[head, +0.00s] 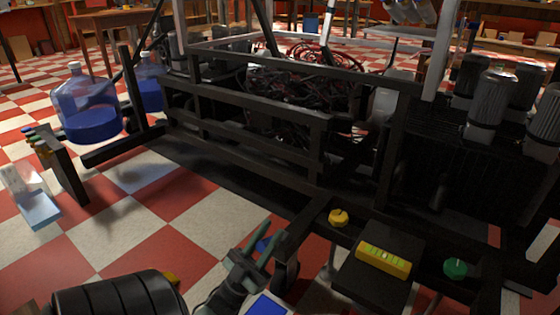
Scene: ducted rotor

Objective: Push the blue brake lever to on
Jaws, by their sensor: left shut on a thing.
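A small blue piece (264,244), which looks like the blue brake lever, shows at my left gripper (262,246) near the bottom middle of the head view. My left gripper is shut on it, with its dark fingers pointing up and hiding most of it. Its on and off positions cannot be read here. The piece is beside the left end of the black frame (300,228). My right gripper is not in view.
A yellow knob (338,217), a yellow block on a dark box (383,261) and a green knob (455,268) are to the right. Large black frames with cables stand behind. Blue-filled bottles (92,112) stand at the left. Open checkered floor (150,210) lies left of the gripper.

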